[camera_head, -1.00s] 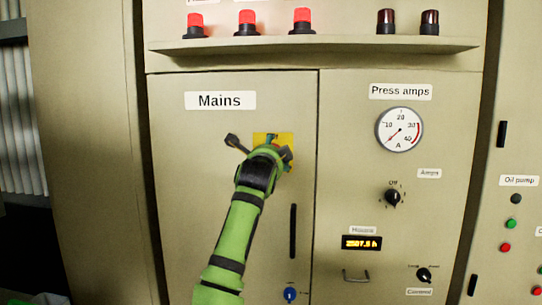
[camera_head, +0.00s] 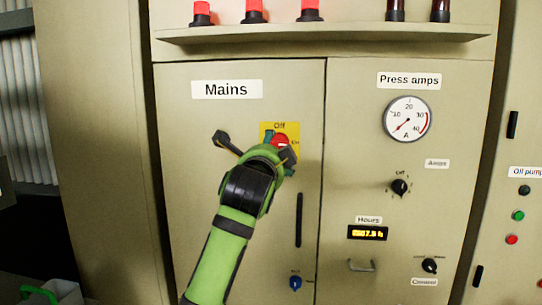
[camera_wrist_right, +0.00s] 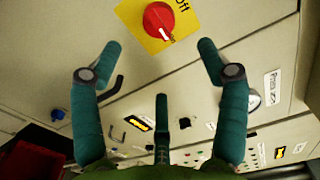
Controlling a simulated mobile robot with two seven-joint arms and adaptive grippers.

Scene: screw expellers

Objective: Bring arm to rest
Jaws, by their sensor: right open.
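The red mains switch knob (camera_head: 281,140) sits on a yellow plate (camera_head: 266,128) under the "Mains" label on the beige cabinet. In the right wrist view the knob (camera_wrist_right: 158,20) carries a white mark, and it lies beyond the fingertips. My right gripper (camera_wrist_right: 160,50) has its teal fingers spread, with nothing between them. In the head view my green right arm reaches up from the bottom, and my right gripper (camera_head: 279,150) is in front of the plate, partly hiding it. My left gripper is in neither view.
A ledge (camera_head: 330,30) with three red lamps and two dark ones juts out above. Right of the arm are a vertical door handle (camera_head: 298,220), a blue knob (camera_head: 295,283), the press amps gauge (camera_head: 407,120) and a black selector (camera_head: 400,187). A grey bin (camera_head: 62,292) stands lower left.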

